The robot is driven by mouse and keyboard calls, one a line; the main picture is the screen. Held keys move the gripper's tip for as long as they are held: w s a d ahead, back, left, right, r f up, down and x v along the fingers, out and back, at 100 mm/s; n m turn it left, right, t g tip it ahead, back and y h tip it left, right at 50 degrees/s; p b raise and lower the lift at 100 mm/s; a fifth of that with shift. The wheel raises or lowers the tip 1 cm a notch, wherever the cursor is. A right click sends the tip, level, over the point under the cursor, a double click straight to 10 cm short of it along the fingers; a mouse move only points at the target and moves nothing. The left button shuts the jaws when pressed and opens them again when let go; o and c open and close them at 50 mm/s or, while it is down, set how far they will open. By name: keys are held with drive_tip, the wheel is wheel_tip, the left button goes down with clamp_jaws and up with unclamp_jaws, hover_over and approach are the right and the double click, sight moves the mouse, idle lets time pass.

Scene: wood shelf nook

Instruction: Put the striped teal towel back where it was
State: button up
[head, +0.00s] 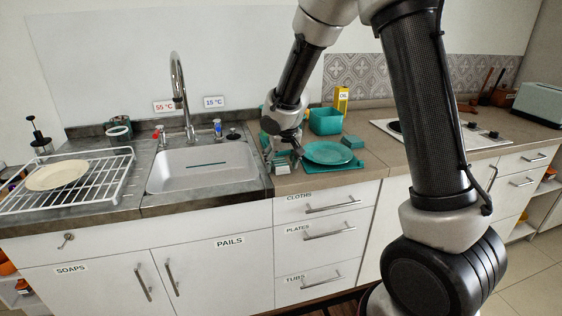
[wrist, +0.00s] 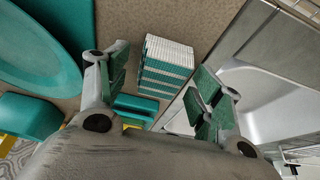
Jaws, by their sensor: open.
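The striped teal towel (wrist: 166,68), a folded block of teal and white bands, lies on the brown counter beside the sink edge. In the head view it is small and partly hidden under my gripper (head: 282,153), just left of the teal plate (head: 327,152). In the wrist view my gripper (wrist: 160,92) is open, with one finger on each side of the towel's near end in the picture. I cannot tell whether either finger touches it. The drawer labelled CLOTHS (head: 325,203) is shut.
The plate rests on a teal mat (head: 350,165). A teal tub (head: 325,121), a small teal block (head: 353,142) and a yellow oil carton (head: 341,98) stand behind. The sink (head: 205,167) is to the left. The PLATES drawer (head: 325,236) is shut.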

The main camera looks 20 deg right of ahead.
drive_tip(key=shift+r, duration=0.4)
drive_tip(key=s+d+r, duration=0.3)
drive_tip(key=s+r, duration=0.2)
drive_tip(key=r, duration=0.2)
drive_tip(key=s+d+r, duration=0.2)
drive_tip(key=s+r, duration=0.2)
drive_tip(key=r, duration=0.3)
drive_tip(key=s+d+r, duration=0.1)
drive_tip(key=s+d, duration=0.4)
drive_tip(key=s, duration=0.7)
drive_tip(key=s+d+r, duration=0.2)
drive_tip(key=s+d, duration=0.3)
drive_tip(key=s, duration=0.7)
drive_tip(key=shift+s+r, duration=0.15)
drive_tip(key=shift+r, duration=0.1)
